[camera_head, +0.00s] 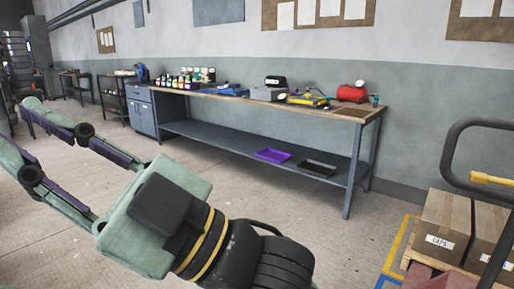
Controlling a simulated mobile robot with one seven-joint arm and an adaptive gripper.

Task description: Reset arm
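My gripper (14,128) fills the lower left of the head view, with a light green palm, a black box on top and yellow-banded black wrist rings behind it. Its two green and purple fingers point to the left and stand apart. Bare floor shows between them, and I see nothing held. The lower finger's tip reaches the left picture edge. The rest of my arm runs out of the bottom of the picture and is hidden.
A long workbench (240,147) with bottles, tools and trays stands along the wall. A cart with cardboard boxes (447,236) and a black handle (449,150) is at the lower right. Open floor (318,232) lies between my arm and the bench.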

